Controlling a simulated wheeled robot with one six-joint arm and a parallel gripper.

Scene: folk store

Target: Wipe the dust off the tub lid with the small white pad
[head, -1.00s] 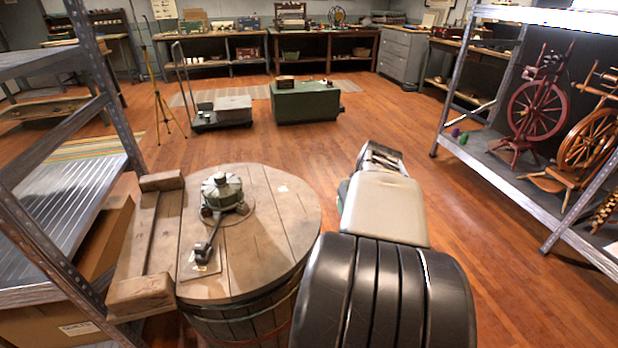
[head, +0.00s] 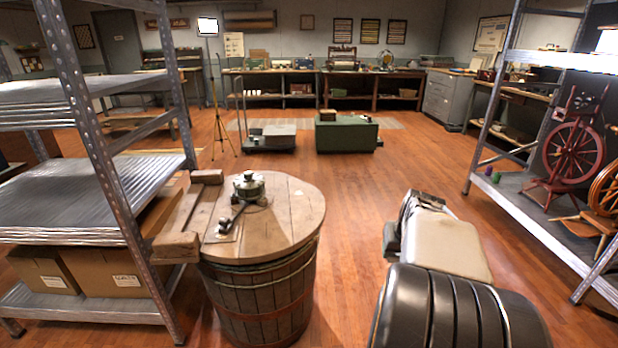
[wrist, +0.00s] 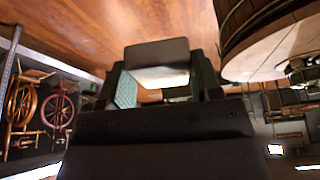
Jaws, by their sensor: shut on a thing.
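The tub is a staved wooden barrel (head: 262,295) left of centre in the head view, with a round plank lid (head: 285,222) on top. A metal gear mechanism with a crank (head: 249,187) sits on the lid. A small pale patch (head: 298,193) shows on the lid's right part; I cannot tell if it is dust. In the wrist view my gripper (wrist: 160,88) is shut on the small pad (wrist: 158,76), grey on one face and white along the lit side. The gripper is off to the right of the tub, apart from the lid; my arm mostly hides it in the head view.
A wooden frame (head: 186,215) juts from the lid's left side, close to a metal shelf (head: 120,190) with cardboard boxes (head: 110,270). Another shelf (head: 530,205) with spinning wheels stands at right. Open floor (head: 340,190) lies behind the tub, before a green chest (head: 345,135).

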